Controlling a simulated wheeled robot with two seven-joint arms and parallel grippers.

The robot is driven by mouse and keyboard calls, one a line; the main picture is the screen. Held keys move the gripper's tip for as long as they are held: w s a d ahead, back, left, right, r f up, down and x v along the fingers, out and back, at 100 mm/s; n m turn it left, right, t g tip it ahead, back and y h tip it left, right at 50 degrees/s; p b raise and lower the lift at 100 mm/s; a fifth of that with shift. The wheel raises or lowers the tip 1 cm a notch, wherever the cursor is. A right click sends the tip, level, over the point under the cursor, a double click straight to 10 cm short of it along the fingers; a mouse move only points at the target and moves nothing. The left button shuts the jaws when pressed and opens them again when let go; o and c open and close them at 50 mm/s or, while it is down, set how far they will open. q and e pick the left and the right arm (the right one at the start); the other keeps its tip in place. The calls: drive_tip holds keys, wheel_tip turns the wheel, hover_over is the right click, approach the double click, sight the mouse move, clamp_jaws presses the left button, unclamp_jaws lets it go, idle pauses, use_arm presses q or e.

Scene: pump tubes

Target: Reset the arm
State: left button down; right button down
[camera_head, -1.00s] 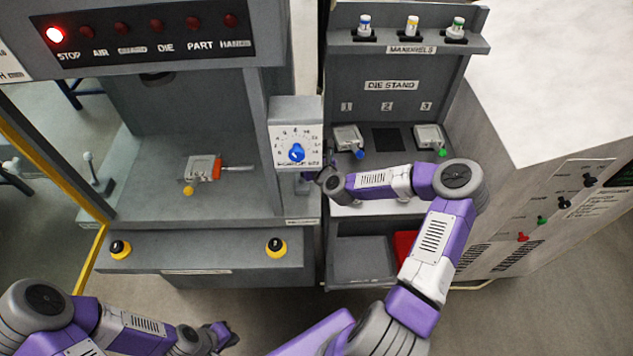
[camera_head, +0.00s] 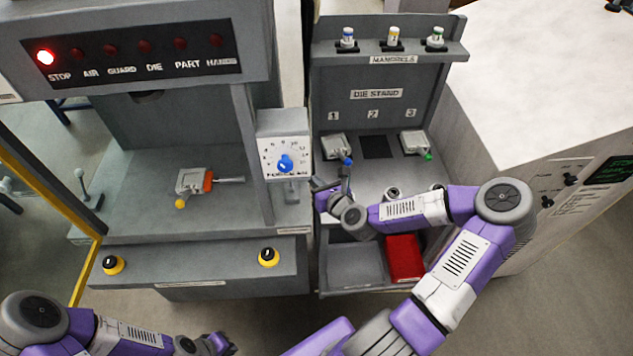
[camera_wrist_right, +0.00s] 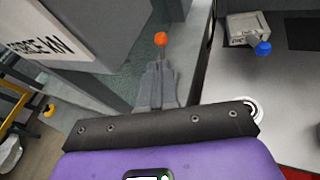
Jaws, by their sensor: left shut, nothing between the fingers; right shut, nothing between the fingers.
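My right arm (camera_head: 410,208) reaches in from the lower right with its elbow raised in front of the die stand. My right gripper (camera_head: 319,184) is shut and empty, just below and right of the dial box (camera_head: 284,150) with its blue knob. In the right wrist view an orange ball knob (camera_wrist_right: 161,39) shows just beyond the grey fingers; contact cannot be told. My left arm (camera_head: 120,335) is low at the left. My left gripper (camera_head: 222,344) is shut and empty near the bottom edge, in front of the machine.
The die stand (camera_head: 376,94) holds two dies, at slots 1 and 3, and three mandrels above. A die with a yellow knob (camera_head: 180,203) sits in the machine. Two yellow-ringed buttons line its front panel (camera_head: 190,262). A red bin (camera_head: 404,258) is below the stand.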

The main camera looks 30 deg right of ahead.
idle(0.3)
drive_tip(key=s+a+f+n+g+y+b, duration=0.2)
drive_tip(key=s+a+f+n+g+y, duration=0.1)
drive_tip(key=a+f+n, duration=0.55)
drive_tip(key=s+a+f+n+g+y+b, duration=0.2)
drive_tip(key=s+a+f+n+g, duration=0.1)
drive_tip(key=a+f+n, duration=0.5)
drive_tip(key=s+a+f+n+g+b, duration=0.1)
drive_tip(key=s+f+n+g, duration=0.3)
drive_tip(key=n, duration=0.5)
drive_tip(key=s+a+f+n+g+b, duration=0.2)
drive_tip(key=s+a+f+n+g, duration=0.1)
drive_tip(key=s+f+n, duration=0.6)
drive_tip(key=shift+s+a+n+g, duration=0.45)
drive_tip(key=shift+s+a, duration=0.25)
drive_tip(key=shift+s, duration=0.25)
drive_tip(key=shift+s+f, duration=0.1)
